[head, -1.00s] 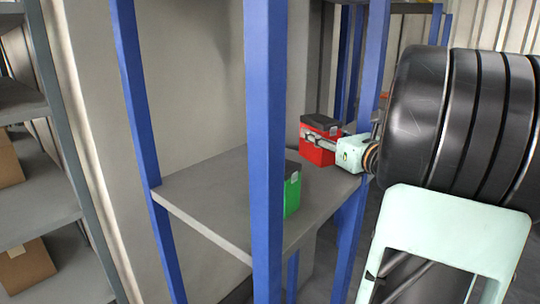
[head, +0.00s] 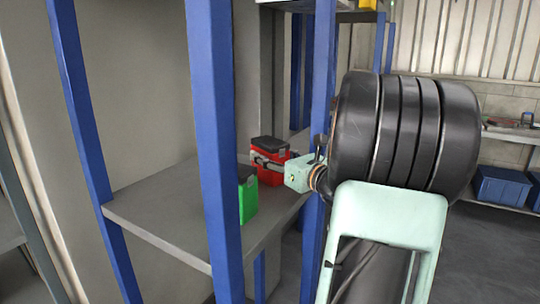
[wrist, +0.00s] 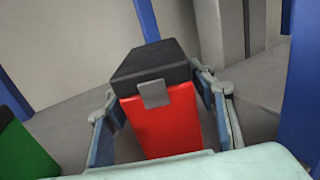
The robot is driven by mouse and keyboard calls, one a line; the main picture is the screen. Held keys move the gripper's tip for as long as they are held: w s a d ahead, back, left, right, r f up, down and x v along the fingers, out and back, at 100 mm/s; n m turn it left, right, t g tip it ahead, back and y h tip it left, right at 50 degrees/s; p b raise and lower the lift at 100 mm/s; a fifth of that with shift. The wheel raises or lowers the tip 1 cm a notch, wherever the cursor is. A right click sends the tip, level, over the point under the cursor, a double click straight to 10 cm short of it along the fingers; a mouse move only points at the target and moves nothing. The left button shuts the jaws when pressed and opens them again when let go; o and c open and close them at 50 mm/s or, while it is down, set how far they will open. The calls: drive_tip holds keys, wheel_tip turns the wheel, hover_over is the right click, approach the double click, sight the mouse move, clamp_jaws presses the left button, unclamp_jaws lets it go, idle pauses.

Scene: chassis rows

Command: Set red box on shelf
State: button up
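The red box (head: 270,171), with a black lid and a grey latch, stands upright on the grey shelf board (head: 160,218) near its right end. In the wrist view the red box (wrist: 160,120) is between the two fingers of my gripper (wrist: 165,125). Narrow gaps show between the finger pads and the box sides, so the gripper looks open around it. In the head view my gripper (head: 268,164) reaches in from the right, with a finger along the box's near side. The far finger is mostly hidden there. The shelf board (wrist: 62,125) also shows in the wrist view.
A green box (head: 247,200) with a dark lid stands on the same shelf, left of and nearer than the red one, partly behind a blue post (head: 212,120). Another blue post (head: 322,80) rises close to my wrist. The shelf's left part is bare.

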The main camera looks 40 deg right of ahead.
drive_tip(key=shift+o, duration=0.6)
drive_tip(key=shift+s+r, duration=0.1)
drive_tip(key=shift+s, duration=0.1)
drive_tip(key=s+p, duration=0.1)
drive_tip(key=s, duration=1)
drive_tip(key=shift+s+p, duration=0.35)
drive_tip(key=shift+p, duration=0.05)
